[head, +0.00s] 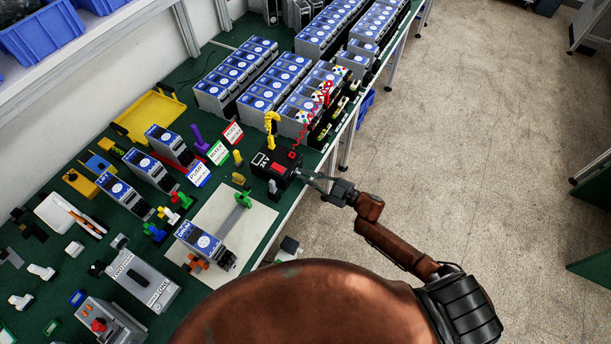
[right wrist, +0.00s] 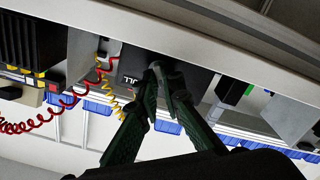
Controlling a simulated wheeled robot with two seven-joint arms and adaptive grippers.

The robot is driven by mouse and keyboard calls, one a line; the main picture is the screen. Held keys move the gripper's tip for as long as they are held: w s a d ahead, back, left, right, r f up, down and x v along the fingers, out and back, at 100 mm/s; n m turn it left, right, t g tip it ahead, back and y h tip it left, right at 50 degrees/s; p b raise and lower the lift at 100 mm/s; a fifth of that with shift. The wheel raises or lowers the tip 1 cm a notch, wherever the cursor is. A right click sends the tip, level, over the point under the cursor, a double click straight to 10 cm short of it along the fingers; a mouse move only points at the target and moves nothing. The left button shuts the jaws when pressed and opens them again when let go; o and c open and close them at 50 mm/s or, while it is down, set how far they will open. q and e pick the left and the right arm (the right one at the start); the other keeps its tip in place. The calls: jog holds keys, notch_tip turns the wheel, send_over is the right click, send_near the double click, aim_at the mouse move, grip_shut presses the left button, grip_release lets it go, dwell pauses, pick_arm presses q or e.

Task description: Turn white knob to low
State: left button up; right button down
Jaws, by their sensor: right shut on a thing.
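A black box (head: 270,166) with a red and white marked top stands at the right edge of the green table. My right gripper (head: 306,177) reaches in from the right and meets the side of this box that faces the aisle. In the right wrist view, the two dark green fingers (right wrist: 160,80) close in on a small pale knob (right wrist: 155,66) on the dark box face, beside white lettering. The fingers are shut on the knob and hide most of it. Its pointer setting cannot be read. My left gripper is not in view.
Rows of grey and blue soft starter units (head: 240,72) stand behind the box. A coiled red cable and a yellow one rise near it. A white sheet (head: 258,222) lies in front. The floor (head: 470,120) right of the table is clear.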

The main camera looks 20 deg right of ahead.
jog(key=shift+f+n+b, duration=0.1)
jog(key=shift+n+b, duration=0.2)
jog(key=shift+n, duration=0.8)
jog(key=shift+d, duration=0.1)
jog(key=c, duration=2.1)
grip_release()
jog(key=v, duration=1.2)
